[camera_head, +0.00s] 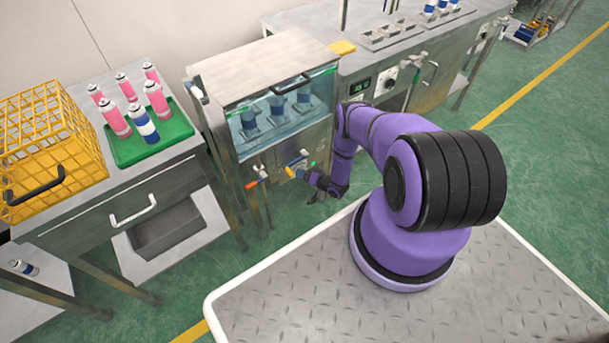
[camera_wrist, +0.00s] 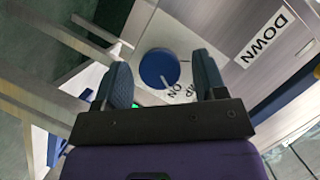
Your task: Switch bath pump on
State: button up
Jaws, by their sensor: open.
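In the head view my gripper (camera_head: 301,171) is at the front panel of the water bath (camera_head: 282,112), whose window shows water and submerged blue cans. The knob cannot be made out clearly there.
A "DOWN" label (camera_wrist: 263,38) is on the panel in the wrist view. An orange-handled valve (camera_head: 252,183) is left of my gripper. A steel table with a green tray (camera_head: 170,148) of cans and a yellow crate (camera_head: 45,150) stands left. Green floor lies right.

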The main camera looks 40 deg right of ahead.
jog(key=v, duration=1)
jog(key=shift+s+d, duration=0.2)
jog(key=shift+s, duration=0.15)
jog(key=shift+s, duration=0.1)
